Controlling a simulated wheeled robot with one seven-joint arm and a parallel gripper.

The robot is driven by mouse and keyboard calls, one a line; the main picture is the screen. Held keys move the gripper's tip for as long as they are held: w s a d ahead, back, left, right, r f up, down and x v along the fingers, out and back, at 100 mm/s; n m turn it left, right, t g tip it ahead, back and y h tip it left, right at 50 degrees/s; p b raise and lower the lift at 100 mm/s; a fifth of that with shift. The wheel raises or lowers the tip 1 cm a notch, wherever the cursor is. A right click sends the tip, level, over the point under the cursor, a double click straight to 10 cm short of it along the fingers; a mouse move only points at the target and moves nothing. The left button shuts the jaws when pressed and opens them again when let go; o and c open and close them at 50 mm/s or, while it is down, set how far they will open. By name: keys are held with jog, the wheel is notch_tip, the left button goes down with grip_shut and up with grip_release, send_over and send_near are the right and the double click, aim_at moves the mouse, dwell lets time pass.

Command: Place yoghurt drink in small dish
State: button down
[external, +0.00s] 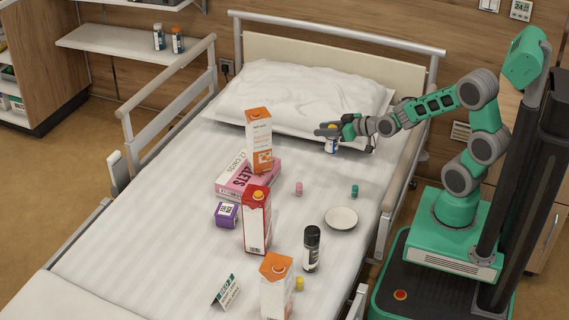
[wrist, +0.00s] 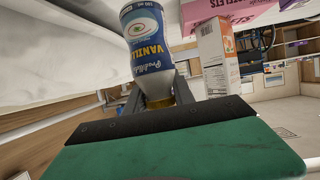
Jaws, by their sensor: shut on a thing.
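The yoghurt drink is a small white and blue bottle (external: 331,146) with a "Vanilla" label and a gold cap. It also fills the top middle of the wrist view (wrist: 148,45), where it appears cap-down. My gripper (external: 328,130) is shut on the bottle near its cap end, and the bottle hangs below it by the pillow's front edge. The gripper's dark fingers also show in the wrist view (wrist: 158,93). The small dish (external: 341,217) is a shallow white round plate on the bed. It looks empty and lies nearer the camera than my gripper.
Around the dish are a teal item (external: 354,191), a pink item (external: 298,189) and a black bottle (external: 312,250). Cartons (external: 257,222) (external: 259,140) (external: 276,290), a pink box (external: 247,178) and a purple box (external: 227,215) stand farther left. A bed rail (external: 390,200) runs along the right side.

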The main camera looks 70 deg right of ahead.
jog(key=s+a+n+g+y, duration=0.3)
jog(key=s+a+n+y, duration=0.35)
jog(key=a, duration=0.65)
jog(key=s+a+n+g+y, duration=0.3)
jog(key=s+a+n+y, duration=0.35)
jog(key=a, duration=0.55)
jog(key=shift+m, duration=0.3)
notch_tip(320, 180, down, 9)
jog(key=b, duration=0.5)
jog(key=shift+s, duration=0.1)
jog(key=shift+r, duration=0.1)
jog(key=c, duration=1.1)
grip_release()
jog(key=shift+o, duration=0.2)
